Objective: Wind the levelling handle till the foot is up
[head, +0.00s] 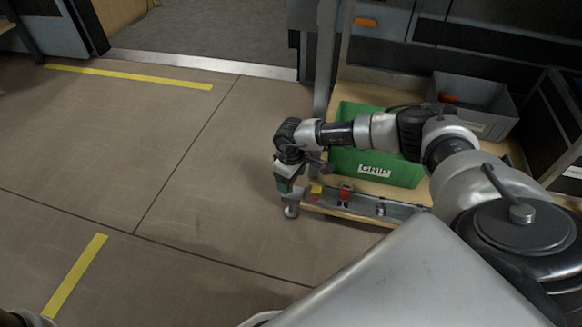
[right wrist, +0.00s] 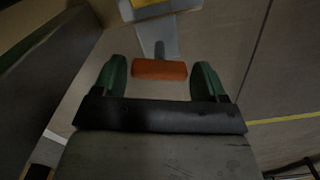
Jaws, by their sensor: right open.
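The levelling handle has an orange grip (right wrist: 160,70), which shows in the right wrist view between my right gripper's two green fingers, with gaps on both sides. My right gripper (right wrist: 161,78) is open around it; I cannot tell how deep the grip sits between the fingers. In the head view my right gripper (head: 289,181) points down at the left end of the low shelf unit and hides most of the handle. A small round metal foot (head: 291,211) shows just below it, close to the floor; any gap under it is unclear.
A green crate (head: 375,168) stands on the wooden shelf right behind my right gripper. A grey bin (head: 475,105) is further right. A metal rail (head: 385,207) with a red knob (head: 345,191) runs along the shelf's front. The floor (head: 130,150) to the left is clear.

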